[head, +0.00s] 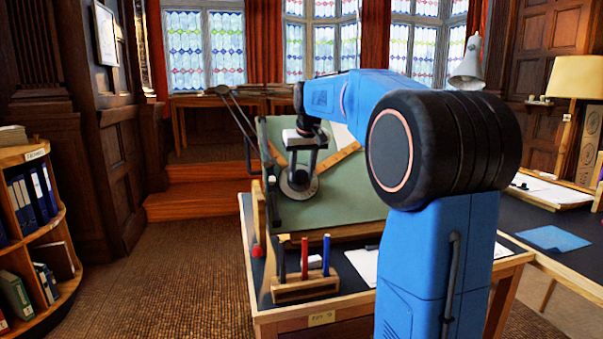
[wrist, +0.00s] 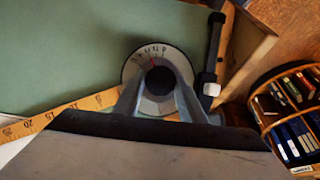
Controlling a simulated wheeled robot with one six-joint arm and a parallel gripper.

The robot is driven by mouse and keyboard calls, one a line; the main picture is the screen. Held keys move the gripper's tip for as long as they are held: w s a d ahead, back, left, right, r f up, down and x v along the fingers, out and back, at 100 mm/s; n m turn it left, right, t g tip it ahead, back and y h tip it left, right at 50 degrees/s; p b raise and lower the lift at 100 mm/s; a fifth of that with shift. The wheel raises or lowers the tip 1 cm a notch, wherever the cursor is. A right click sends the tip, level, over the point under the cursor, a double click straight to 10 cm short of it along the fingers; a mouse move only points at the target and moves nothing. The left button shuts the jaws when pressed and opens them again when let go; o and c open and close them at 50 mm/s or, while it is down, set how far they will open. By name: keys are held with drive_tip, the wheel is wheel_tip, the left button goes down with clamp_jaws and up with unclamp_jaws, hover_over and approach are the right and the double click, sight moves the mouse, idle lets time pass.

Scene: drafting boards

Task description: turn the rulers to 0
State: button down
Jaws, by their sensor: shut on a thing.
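The green drafting board (head: 345,190) is tilted on the near desk, and it fills the upper left of the wrist view (wrist: 60,50). On it is a round pale dial (head: 313,188) with a dark knob in its middle (wrist: 158,80). My gripper (wrist: 158,88) is shut on the knob, one finger on each side. A yellow wooden ruler (head: 342,156) slopes up to the right from the dial. In the wrist view the ruler (wrist: 50,114) runs down to the left. A shorter ruler (head: 276,155) slopes up to the left. A red mark shows on the dial; its reading is too small to tell.
A wooden pen block (head: 305,289) with several pens stands at the desk's front, with white paper (head: 363,265) beside it. A jointed black lamp-like arm (head: 236,112) rises at the board's left. A curved bookshelf (head: 40,235) stands left, with open carpet between.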

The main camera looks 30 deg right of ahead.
drive_tip(key=shift+s+d+m+t+y, duration=0.1)
drive_tip(key=shift+m+t+y, duration=0.25)
drive_tip(key=shift+m, duration=0.7)
drive_tip(key=shift+d+m+t+y, duration=0.1)
drive_tip(key=shift+m+t+y, duration=0.25)
drive_tip(key=shift+m, duration=1.1)
drive_tip(key=c, duration=1.1)
unclamp_jaws()
drive_tip(key=v, duration=1.7)
drive_tip(key=shift+d+r, duration=0.15)
drive_tip(key=shift+d, duration=0.15)
